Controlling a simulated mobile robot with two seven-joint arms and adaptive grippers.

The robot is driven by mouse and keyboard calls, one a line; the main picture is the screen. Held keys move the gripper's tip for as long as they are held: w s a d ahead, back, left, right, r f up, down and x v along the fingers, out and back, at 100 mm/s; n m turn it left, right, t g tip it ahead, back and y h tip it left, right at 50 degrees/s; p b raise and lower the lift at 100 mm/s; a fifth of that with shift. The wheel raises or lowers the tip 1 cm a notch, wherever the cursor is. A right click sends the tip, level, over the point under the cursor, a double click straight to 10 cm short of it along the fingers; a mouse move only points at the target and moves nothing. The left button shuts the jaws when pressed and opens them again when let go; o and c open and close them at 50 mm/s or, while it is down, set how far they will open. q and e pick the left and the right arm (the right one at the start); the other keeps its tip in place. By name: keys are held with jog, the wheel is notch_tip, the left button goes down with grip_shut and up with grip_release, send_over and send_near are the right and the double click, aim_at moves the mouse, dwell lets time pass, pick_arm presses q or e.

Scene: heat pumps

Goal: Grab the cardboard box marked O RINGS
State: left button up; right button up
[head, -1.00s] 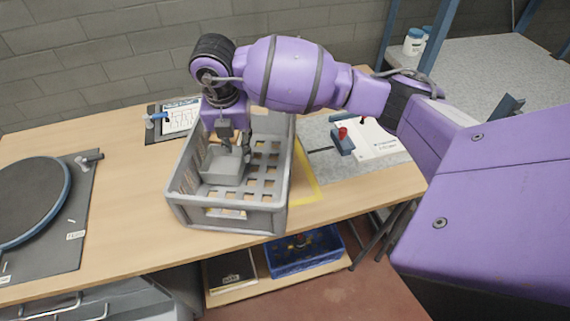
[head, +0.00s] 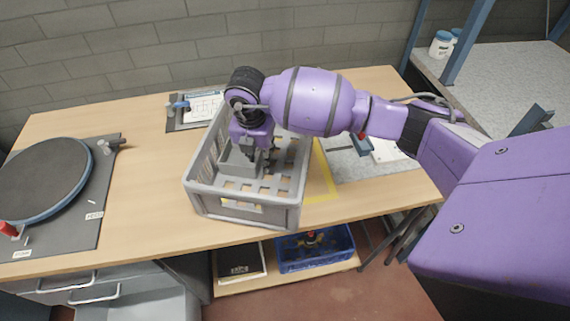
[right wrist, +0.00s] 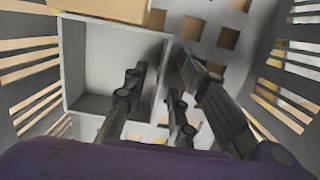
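My right gripper (right wrist: 163,65) points down into a grey slotted crate (head: 245,214) on the wooden table. Its fingers are apart, with the wall of a small open grey bin (right wrist: 112,62) between them. The bin stands inside the crate and looks empty; it also shows in the head view (head: 238,163). A plain tan surface (right wrist: 105,8), perhaps part of a cardboard box, shows at the top edge of the right wrist view. No O RINGS marking is legible in any view. My arm hides part of the crate. My left gripper is not in view.
A round dark turntable (head: 42,180) on a grey mat is at left. A clipboard (head: 203,107) lies behind the crate. A blue crate (head: 316,250) and a dark box (head: 240,261) sit on the lower shelf. The table between turntable and crate is clear.

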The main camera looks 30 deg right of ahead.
jog(key=shift+f, duration=0.1)
dwell(0.7)
jog(key=shift+c, duration=0.5)
grip_shut()
